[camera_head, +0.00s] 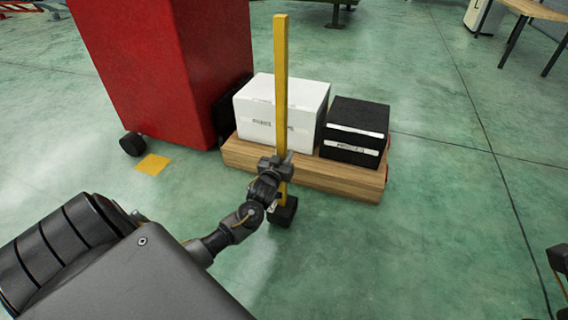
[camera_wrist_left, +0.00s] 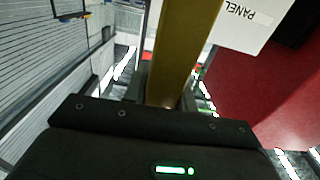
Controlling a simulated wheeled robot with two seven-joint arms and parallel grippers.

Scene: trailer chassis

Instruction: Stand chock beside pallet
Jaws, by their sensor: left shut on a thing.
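The chock is a black block (camera_head: 284,213) at the foot of a tall yellow pole (camera_head: 281,70), which stands about upright. My left gripper (camera_head: 281,166) is shut on the lower part of the pole, above the block. The pole (camera_wrist_left: 181,50) also runs up through the left wrist view, between the fingers. The wooden pallet (camera_head: 335,178) lies just behind the block. I cannot tell whether the block touches the floor or the pallet. A dark part of my right arm shows at the right edge, and its jaws cannot be made out.
The pallet bears a white box (camera_head: 306,95) and a black box (camera_head: 365,112). A red cabinet (camera_head: 165,60) on casters stands at the left, with a yellow square (camera_head: 153,164) on the floor by it. The green floor (camera_head: 440,220) to the right is clear.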

